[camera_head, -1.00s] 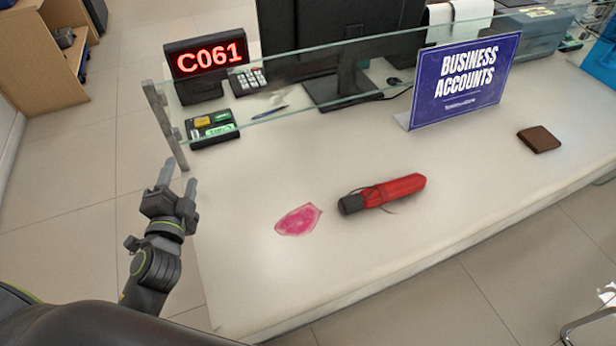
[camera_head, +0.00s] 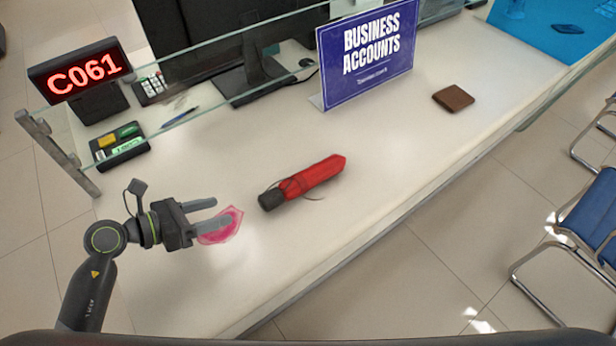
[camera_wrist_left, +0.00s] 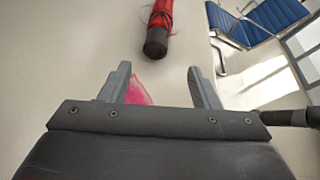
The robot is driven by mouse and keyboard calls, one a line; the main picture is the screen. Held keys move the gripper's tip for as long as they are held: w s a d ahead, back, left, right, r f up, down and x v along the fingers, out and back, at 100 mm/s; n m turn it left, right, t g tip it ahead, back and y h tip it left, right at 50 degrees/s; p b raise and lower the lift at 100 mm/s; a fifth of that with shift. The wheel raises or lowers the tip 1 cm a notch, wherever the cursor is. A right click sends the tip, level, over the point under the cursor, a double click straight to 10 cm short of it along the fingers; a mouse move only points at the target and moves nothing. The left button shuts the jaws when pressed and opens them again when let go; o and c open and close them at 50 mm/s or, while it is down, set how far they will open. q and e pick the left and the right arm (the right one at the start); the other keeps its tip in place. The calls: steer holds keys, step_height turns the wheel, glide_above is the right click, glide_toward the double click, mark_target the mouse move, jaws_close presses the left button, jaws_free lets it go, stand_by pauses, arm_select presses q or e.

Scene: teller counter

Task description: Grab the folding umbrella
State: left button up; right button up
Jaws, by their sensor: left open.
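The folding umbrella (camera_head: 313,177) is red with a dark handle and a thin strap. It lies on the counter, its handle end toward my left gripper. My left gripper (camera_head: 223,213) is open and empty, above the pink patch and to the left of the umbrella, apart from it. In the left wrist view the umbrella (camera_wrist_left: 158,30) lies ahead of the open fingers (camera_wrist_left: 163,85), its dark handle nearest. My right gripper is not in view.
A pink flat item (camera_head: 232,228) lies under my left fingers. A glass screen with a metal post (camera_head: 60,155), a C061 display (camera_head: 82,80) and a blue sign (camera_head: 367,55) stand behind. A brown wallet (camera_head: 453,98) lies at right. Counter around the umbrella is clear.

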arm_select(q)
steer(key=p, duration=0.2)
glide_toward(279, 194)
steer(key=x, duration=0.5)
steer(key=shift+w+a+f, duration=0.2)
steer(key=shift+f, duration=0.25)
steer(key=p+x, duration=0.1)
steer(key=x, duration=0.4)
steer(key=shift+w+a, duration=0.1)
steer(key=shift+w+d+f, duration=0.15)
steer(key=shift+d, duration=0.15)
steer(key=c, duration=0.9)
